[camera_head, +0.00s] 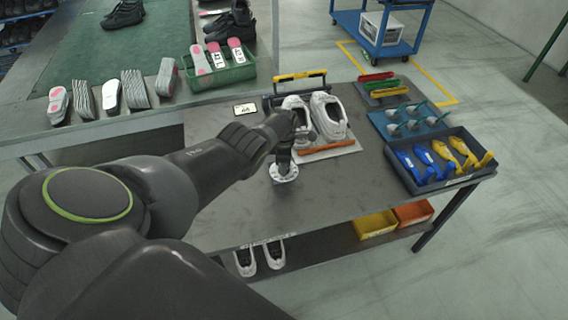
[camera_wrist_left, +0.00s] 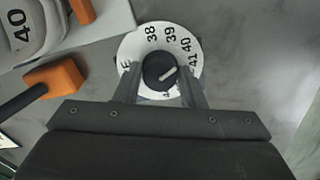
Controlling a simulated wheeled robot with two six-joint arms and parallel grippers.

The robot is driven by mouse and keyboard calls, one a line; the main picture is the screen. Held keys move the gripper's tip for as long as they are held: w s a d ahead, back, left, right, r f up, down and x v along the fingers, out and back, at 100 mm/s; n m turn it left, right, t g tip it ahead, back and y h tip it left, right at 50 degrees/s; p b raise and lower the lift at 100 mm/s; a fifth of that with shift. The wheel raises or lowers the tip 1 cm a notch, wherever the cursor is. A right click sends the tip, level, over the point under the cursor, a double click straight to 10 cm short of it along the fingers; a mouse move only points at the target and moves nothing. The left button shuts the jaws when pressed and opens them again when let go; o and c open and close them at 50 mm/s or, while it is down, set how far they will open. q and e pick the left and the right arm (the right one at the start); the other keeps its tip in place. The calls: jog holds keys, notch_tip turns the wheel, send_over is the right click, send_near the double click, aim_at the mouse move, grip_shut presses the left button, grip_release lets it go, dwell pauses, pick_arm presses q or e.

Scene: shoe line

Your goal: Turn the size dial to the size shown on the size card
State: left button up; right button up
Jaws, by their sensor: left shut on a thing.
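The size dial (camera_head: 284,176) is a white disc on the table's near middle. In the left wrist view the dial (camera_wrist_left: 137,47) shows 38, 39, 40 and 41 and a dark round knob (camera_wrist_left: 155,66) with a white pointer line. The pointer slants up and right, toward the 40 and 41 side; its exact mark is hard to tell. My left gripper (camera_head: 284,156) comes down from above, its fingers (camera_wrist_left: 160,82) on either side of the knob, shut on it. The fingers hide part of the lower numbers. The size card (camera_head: 244,108) lies at the table's back left; its number is too small to read surely.
To the right are a teal rack (camera_head: 405,122) and a dark tray (camera_head: 440,178) of blue and yellow pieces. The table's front left is clear.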

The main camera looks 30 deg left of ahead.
pick_arm(q)
jog(key=shift+w+r+n, duration=0.1)
jog(key=shift+n, duration=0.3)
jog(key=o, duration=1)
jog(key=shift+r+p, duration=4.85)
jog(key=shift+r, duration=3.8)
jog(key=shift+f, duration=0.1)
